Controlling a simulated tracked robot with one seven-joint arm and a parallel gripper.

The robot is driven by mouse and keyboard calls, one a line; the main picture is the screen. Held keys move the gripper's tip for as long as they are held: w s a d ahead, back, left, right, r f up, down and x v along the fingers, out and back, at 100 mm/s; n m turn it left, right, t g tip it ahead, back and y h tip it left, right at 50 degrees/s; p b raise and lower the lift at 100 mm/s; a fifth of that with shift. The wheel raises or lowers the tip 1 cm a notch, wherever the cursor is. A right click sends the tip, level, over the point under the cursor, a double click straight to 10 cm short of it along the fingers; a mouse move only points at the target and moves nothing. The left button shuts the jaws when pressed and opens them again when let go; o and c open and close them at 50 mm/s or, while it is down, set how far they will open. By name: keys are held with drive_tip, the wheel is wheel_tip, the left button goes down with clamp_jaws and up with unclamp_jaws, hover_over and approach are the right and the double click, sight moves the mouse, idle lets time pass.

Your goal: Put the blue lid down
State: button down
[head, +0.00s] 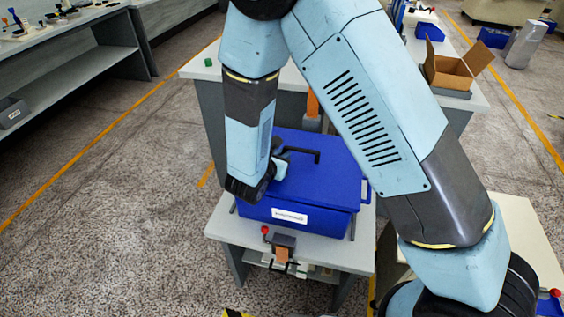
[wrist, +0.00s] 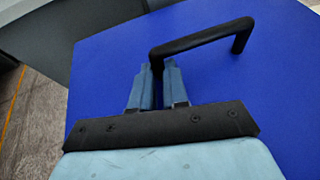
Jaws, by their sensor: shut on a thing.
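The blue lid (head: 335,180) is a flat blue panel with a black bar handle (head: 316,153). It lies over a blue bin (head: 325,223) with a white label on its front, on a grey table. I cannot tell whether the lid rests on the bin's rim or is slightly above it. My gripper (head: 282,161) is at the left end of the handle, shut on it. In the wrist view, the fingers of my gripper (wrist: 156,70) meet at the handle's (wrist: 205,39) near end, with the blue lid (wrist: 110,75) filling most of the picture.
The grey table (head: 222,226) has a small fixture with a red knob (head: 265,229) at its front. Behind it is another table with a green block (head: 208,62). An open cardboard box (head: 455,72) stands at the back right. Open floor lies to the left.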

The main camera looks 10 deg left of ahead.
drive_tip(key=shift+w+f, duration=0.15)
drive_tip(key=shift+f, duration=1.55)
drive_tip(key=c, duration=1.1)
unclamp_jaws()
drive_tip(key=v, duration=1.2)
